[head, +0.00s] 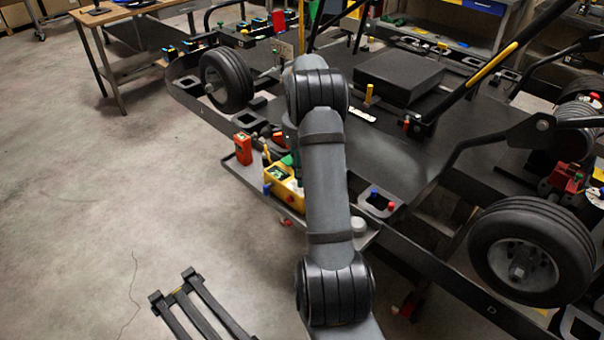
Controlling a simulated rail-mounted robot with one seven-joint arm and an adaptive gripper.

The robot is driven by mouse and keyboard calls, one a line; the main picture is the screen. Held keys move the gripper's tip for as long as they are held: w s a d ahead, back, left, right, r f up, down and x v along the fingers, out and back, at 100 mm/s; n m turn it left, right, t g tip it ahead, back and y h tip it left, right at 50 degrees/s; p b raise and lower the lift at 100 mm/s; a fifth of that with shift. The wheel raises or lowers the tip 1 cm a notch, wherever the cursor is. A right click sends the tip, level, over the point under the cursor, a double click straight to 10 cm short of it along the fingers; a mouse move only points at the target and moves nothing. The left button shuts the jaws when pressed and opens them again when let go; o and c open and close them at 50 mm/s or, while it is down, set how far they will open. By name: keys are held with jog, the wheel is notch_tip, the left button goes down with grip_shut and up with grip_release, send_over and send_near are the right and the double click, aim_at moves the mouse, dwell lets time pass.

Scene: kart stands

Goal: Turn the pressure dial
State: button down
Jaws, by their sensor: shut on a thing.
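A yellow box-shaped device (286,192) with a small dark screen, a blue knob (267,188) and a red knob (290,199) sits on a grey side tray (244,178) at the near edge of the kart stand. I cannot tell which part is the pressure dial; it may be hidden behind my arm. My arm runs up the middle of the picture and bends down beside the yellow device. My gripper and its fingertips are hidden behind the arm, so what they touch does not show.
A red handheld device (243,148) stands on the tray left of the yellow one. Kart wheels stand at left (227,80) and right (531,250). A black folded frame (200,305) lies at bottom left. The floor (90,180) at left is clear.

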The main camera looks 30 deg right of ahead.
jog(key=c, duration=1.6)
grip_release()
notch_tip(320, 180, up, 12)
notch_tip(320, 180, down, 12)
jog(key=shift+f, duration=0.1)
jog(key=shift+r, duration=0.2)
